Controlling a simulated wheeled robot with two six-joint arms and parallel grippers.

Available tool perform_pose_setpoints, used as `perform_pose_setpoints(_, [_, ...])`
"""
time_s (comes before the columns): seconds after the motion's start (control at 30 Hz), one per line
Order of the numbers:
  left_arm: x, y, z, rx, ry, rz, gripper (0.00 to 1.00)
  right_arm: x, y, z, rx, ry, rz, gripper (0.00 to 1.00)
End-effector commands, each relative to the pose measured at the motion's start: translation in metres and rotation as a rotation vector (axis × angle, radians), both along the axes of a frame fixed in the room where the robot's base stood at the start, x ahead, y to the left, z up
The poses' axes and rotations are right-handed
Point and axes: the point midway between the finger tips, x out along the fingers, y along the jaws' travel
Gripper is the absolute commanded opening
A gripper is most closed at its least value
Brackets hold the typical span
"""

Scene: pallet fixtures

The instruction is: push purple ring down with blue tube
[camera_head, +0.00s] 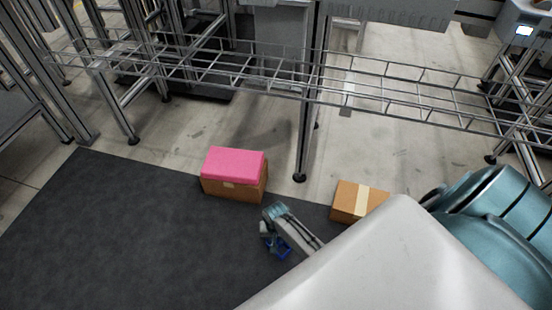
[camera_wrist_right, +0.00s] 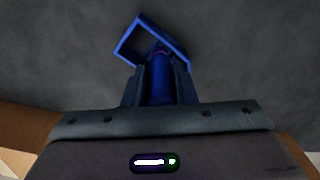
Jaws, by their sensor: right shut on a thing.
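My right gripper (camera_wrist_right: 160,84) is shut on a blue tube (camera_wrist_right: 160,76), which points away from the wrist camera. A blue square frame (camera_wrist_right: 128,36) lies beyond the tube's far end, over the dark surface. A thin purple trace (camera_wrist_right: 161,53) shows at the tube's far end; most of the ring is hidden, and I cannot tell whether the tube touches it. In the head view the right gripper (camera_head: 272,238) is small, above the dark mat, with the blue frame (camera_head: 285,253) beside it. My left gripper is not in view.
A pink box (camera_head: 234,162) sits on a cardboard box (camera_head: 234,188) at the mat's edge. Another taped cardboard box (camera_head: 360,202) stands to the right. A wire cable tray (camera_head: 240,77) on metal posts crosses behind. The dark mat (camera_head: 130,230) is clear on the left.

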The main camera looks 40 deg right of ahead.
Motion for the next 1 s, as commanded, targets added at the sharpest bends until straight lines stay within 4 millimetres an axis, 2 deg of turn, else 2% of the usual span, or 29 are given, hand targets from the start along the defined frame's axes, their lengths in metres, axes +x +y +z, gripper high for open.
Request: perform_pose_setpoints(1.0, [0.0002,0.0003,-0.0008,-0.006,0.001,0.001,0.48,0.0,0.0001,-0.0083,0.0,0.0,0.0,0.0])
